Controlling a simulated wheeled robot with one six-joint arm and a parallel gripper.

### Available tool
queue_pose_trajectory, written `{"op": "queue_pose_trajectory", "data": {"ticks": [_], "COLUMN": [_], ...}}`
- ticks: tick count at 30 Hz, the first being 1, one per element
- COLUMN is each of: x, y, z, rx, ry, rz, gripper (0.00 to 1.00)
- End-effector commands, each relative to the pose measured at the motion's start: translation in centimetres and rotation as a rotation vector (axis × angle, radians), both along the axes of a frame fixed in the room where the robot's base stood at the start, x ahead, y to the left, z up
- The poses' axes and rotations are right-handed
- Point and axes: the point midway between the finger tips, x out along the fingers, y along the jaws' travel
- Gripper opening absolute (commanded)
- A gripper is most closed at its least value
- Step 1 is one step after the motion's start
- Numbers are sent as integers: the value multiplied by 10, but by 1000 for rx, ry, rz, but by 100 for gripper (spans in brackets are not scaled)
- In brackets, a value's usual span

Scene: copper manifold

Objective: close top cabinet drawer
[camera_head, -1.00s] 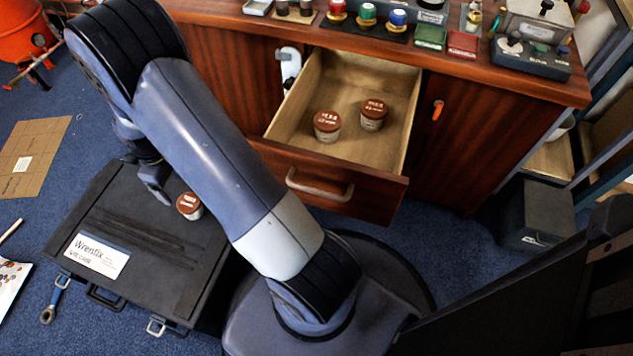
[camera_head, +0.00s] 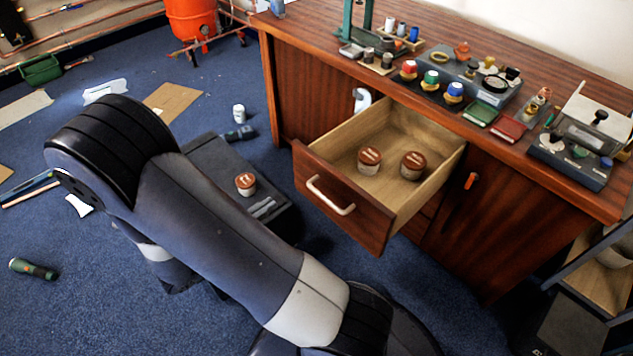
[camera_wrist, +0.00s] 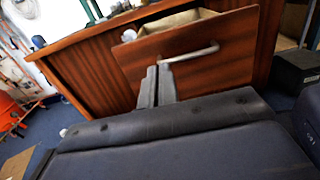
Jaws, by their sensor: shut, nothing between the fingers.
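The top cabinet drawer (camera_head: 345,205) is pulled well open from the reddish wooden cabinet (camera_head: 490,215). Two jars with brown lids, one on the left (camera_head: 369,161) and one on the right (camera_head: 412,165), stand inside it. A pale bar handle (camera_head: 330,196) is on its front. In the wrist view, the drawer front (camera_wrist: 200,65) and handle (camera_wrist: 190,54) show beyond my gripper (camera_wrist: 158,72). Its two fingers are shut and empty, with the tips just below the handle's left end in the picture; whether they touch it is unclear. In the head view my arm hides the gripper.
A dark case (camera_head: 215,165) with a third brown-lidded jar (camera_head: 245,184) lies on the blue carpet left of the drawer. The cabinet top (camera_head: 440,40) holds many small items. A flashlight (camera_head: 33,269) lies on the floor, with open carpet around it.

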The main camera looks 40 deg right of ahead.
Motion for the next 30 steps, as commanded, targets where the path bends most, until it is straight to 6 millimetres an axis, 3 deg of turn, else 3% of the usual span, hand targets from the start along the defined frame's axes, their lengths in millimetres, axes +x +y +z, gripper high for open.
{"op": "queue_pose_trajectory", "data": {"ticks": [5, 24, 30], "x": [1, 8, 10], "y": [-14, -115, -133], "z": [0, -1, 0], "rx": [-8, -4, -5], "ry": [-1, -2, 0], "rz": [3, 0, 2], "gripper": [0, 0, 0]}}
